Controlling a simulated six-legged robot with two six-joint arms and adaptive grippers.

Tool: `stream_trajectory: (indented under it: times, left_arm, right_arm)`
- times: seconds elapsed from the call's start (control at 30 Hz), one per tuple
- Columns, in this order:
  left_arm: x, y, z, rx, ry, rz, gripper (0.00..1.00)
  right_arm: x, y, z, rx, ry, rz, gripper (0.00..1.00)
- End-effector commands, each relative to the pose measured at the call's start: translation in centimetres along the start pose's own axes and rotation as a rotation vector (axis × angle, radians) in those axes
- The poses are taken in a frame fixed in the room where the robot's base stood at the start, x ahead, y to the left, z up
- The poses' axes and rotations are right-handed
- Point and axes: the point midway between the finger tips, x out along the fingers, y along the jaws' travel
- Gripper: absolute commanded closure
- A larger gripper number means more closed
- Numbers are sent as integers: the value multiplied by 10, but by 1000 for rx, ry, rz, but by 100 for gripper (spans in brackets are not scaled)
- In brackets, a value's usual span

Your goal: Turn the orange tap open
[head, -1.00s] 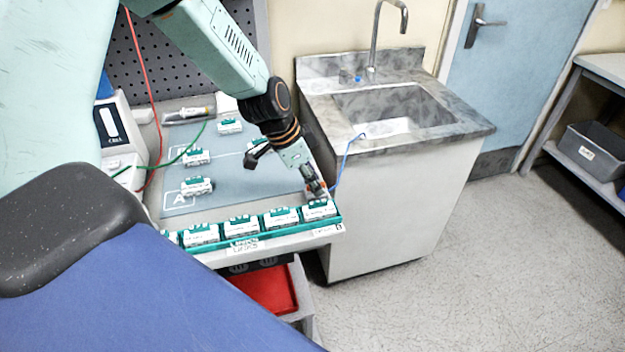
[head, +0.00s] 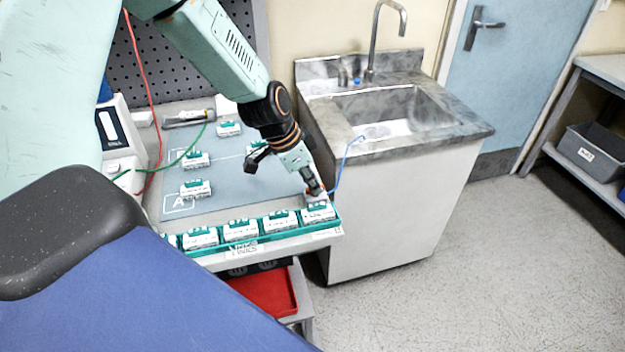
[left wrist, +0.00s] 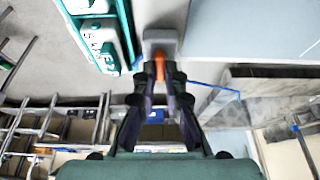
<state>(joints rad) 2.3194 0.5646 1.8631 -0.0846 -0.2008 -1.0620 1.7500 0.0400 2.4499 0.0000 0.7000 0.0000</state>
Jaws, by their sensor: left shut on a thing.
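The orange tap (left wrist: 159,66) shows in the left wrist view on a small grey block (left wrist: 160,37), between the fingertips of my left gripper (left wrist: 160,90). The gripper is shut on the tap. In the head view my left gripper (head: 315,190) points down at the right front corner of the bench, beside the end of the teal rack (head: 262,236). There the fingers hide most of the tap. A blue line (head: 341,165) runs beside the gripper, and it also shows in the left wrist view (left wrist: 213,86). My right gripper is not in view.
White and teal units stand in the rack, and several more lie on the blue-grey mat (head: 235,180). A sink cabinet (head: 395,210) stands close to the right of the bench. A red tray (head: 265,292) sits below the bench front. The floor at right is clear.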

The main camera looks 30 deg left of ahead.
Motion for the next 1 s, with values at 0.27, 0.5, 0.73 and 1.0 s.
stream_trajectory:
  times: [0.27,0.5,0.73,1.0]
  left_arm:
    - [-3,4,1,-150,-8,-57,100]
    - [-4,7,0,-350,-11,-139,100]
    - [-2,8,0,-532,-11,-215,100]
    - [-1,9,0,-693,-11,-281,100]
  right_arm:
    - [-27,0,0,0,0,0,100]
    - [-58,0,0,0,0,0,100]
    - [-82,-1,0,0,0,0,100]
    - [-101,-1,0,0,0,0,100]
